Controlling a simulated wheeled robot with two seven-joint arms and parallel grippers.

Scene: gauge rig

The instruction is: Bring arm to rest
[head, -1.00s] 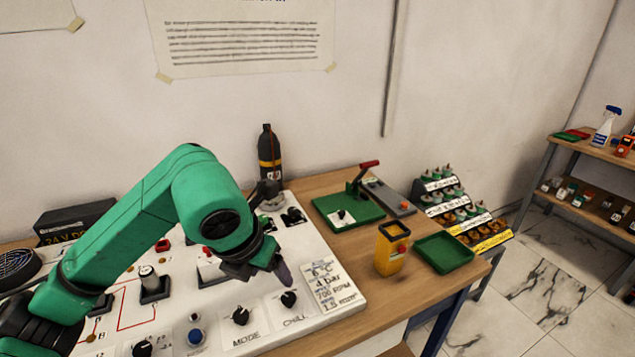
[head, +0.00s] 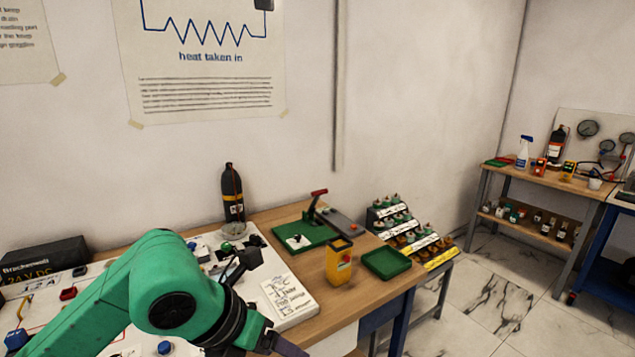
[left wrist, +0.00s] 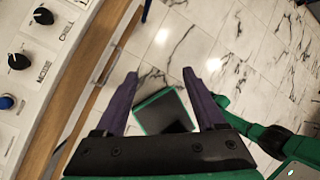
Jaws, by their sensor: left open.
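My left arm comes in from the left in the head view, green with a black wrist. Its gripper (head: 285,346) is low in that view, near the front edge of the white control panel (head: 292,305), partly cut off by the picture's bottom. In the left wrist view the two purple-grey fingers of the left gripper (left wrist: 160,75) are spread apart with nothing between them. They are beyond the bench's front edge, with tiled floor below. My right gripper is in neither view.
Knobs, including the MODE knob (left wrist: 18,62), line the panel's edge. Marble floor (head: 500,300) lies open to the right.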

